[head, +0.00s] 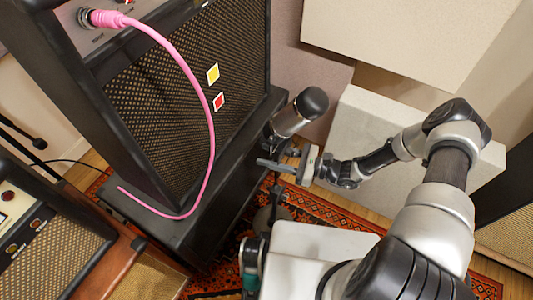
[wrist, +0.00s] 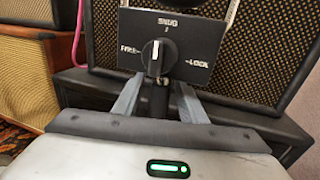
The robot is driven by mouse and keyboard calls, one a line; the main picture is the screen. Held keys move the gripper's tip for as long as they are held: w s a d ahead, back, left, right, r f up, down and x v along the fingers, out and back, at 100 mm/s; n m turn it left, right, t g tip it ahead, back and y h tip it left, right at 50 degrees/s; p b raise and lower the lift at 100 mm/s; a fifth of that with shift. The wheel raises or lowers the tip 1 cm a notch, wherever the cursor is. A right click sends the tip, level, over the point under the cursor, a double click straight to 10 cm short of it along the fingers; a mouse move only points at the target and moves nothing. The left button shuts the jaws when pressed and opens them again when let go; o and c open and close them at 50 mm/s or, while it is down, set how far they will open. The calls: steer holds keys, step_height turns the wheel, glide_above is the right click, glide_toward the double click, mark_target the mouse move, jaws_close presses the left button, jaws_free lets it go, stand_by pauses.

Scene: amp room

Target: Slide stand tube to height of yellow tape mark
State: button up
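A yellow tape square (head: 212,74) is on the grille of the tall black amp, just above a red square (head: 218,101). A microphone (head: 300,112) with a dark head and silver body tilts in front of the amp's right edge, above my gripper (head: 283,166). In the wrist view, a black panel (wrist: 190,72) reads FREE, SNUG and LOCK. Its round knob (wrist: 158,58) has its white line pointing up, toward SNUG. A short dark part of the stand (wrist: 160,100) shows below the knob. My gripper's fingers (wrist: 158,95) are apart, below the knob, with no visible grip. Most of the tube is hidden.
The tall amp (head: 165,100) stands on a black base cabinet (head: 205,225). A pink cable (head: 203,95) hangs down its front. A brown amp (head: 50,235) is at lower left. Pale blocks (head: 355,125) stand behind my arm. A red patterned rug (head: 320,210) covers the floor.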

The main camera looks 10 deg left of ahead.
steer(key=s+d, duration=0.1)
steer(key=d, duration=1.5)
steer(key=shift+s+d, duration=0.15)
steer(key=shift+s, duration=0.2)
steer(key=s+d+r+n+g+h, duration=0.2)
steer(key=r+n+h, duration=0.4)
steer(key=r, duration=0.6)
steer(key=s+d+r+n+g+h, duration=0.1)
steer(key=r+n+g+h, duration=0.35)
steer(key=r, duration=0.75)
steer(key=s+d+r+n+t+h, duration=0.1)
steer(key=s+r+n+t+h, duration=0.35)
steer(key=r, duration=0.45)
steer(key=s+d+r+n+t+h, duration=0.2)
steer(key=s+r+n+t+h, duration=0.15)
steer(key=s+r+t, duration=0.35)
step_height(320, 180, up, 20)
steer(key=g+p, duration=0.1)
steer(key=p, duration=1.8)
steer(key=shift+w+a+n, duration=0.2)
steer(key=shift+w+n, duration=0.1)
steer(key=shift+n, duration=0.05)
steer(key=shift+y, duration=0.25)
